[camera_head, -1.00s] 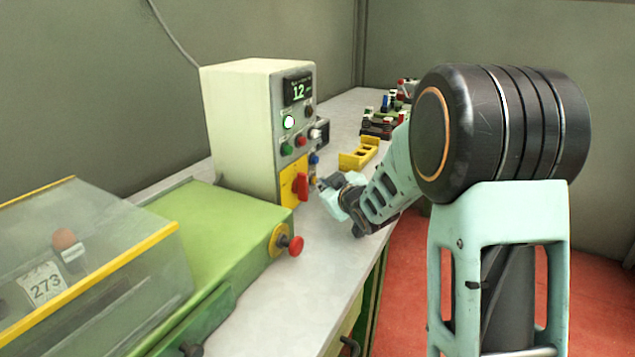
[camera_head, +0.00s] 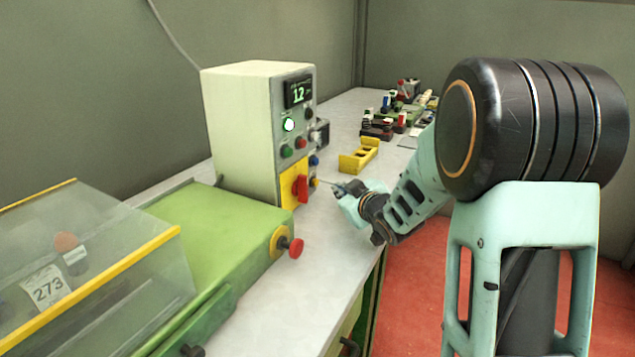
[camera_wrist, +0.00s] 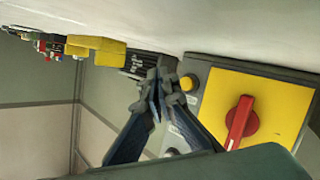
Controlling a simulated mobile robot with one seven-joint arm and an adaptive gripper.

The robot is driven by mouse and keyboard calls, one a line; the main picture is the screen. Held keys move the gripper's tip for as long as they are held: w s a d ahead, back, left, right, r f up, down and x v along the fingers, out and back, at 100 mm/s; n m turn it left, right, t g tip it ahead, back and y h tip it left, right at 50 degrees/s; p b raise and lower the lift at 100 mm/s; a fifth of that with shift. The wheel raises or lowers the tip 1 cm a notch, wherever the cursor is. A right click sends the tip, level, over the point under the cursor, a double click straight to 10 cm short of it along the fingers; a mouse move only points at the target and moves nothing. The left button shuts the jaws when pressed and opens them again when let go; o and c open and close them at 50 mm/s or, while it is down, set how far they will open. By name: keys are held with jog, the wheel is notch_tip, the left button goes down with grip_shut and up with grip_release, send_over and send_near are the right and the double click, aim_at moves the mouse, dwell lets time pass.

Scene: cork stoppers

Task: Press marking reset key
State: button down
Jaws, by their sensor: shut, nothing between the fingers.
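The cream control box (camera_head: 238,125) stands on the bench with its keys facing my arm. Its lower front has a red rotary switch (camera_head: 302,188) on a yellow plate, with a small blue button (camera_head: 314,161) and a small yellow button (camera_head: 314,183) to the right. The labels are too small to read, so I cannot tell which key is the marking reset. My gripper (camera_head: 336,184) is shut and empty, a short gap to the right of the yellow button. In the wrist view the fingers (camera_wrist: 155,88) are beside the yellow button (camera_wrist: 187,82) and partly hide the panel edge.
A yellow holder (camera_head: 359,155) and several small coloured parts (camera_head: 385,128) stand farther back on the bench. A green machine (camera_head: 225,230) with a red mushroom button (camera_head: 296,247) and a clear cover (camera_head: 95,255) fills the front left. Bare bench top (camera_head: 310,265) lies in front of the box.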

jog(key=shift+s+d, duration=0.6)
jog(key=shift+d, duration=0.3)
